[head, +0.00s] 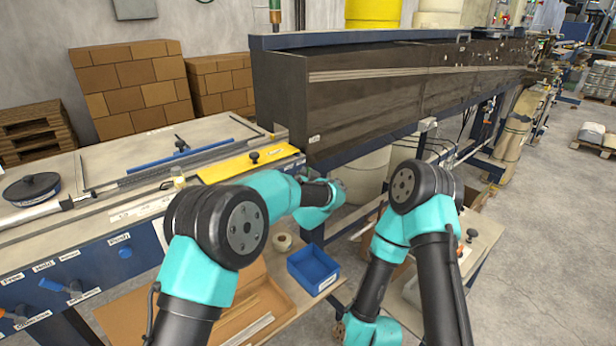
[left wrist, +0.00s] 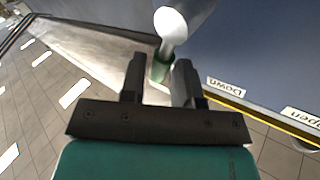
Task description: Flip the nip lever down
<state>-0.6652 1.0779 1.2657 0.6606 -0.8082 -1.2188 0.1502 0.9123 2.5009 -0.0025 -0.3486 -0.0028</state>
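A pale, rounded lever with a green end (left wrist: 160,68), which looks like the nip lever, hangs from a blue panel in the left wrist view. My left gripper (left wrist: 158,82) is open, with one finger on each side of the green end. I cannot tell whether either finger touches it. In the head view my left gripper (head: 338,190) is small and partly hidden by its own wrist beside the machine; the lever is not clear there. A "Down" label (left wrist: 226,87) is on the panel to the right. My right arm's wrist is low in the head view; its fingers do not show.
The long dark machine housing (head: 360,100) stands behind my left gripper. A yellow plate (head: 245,163) lies on the bench to the left. A blue bin (head: 313,268) is on the lower shelf. Open floor lies at right.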

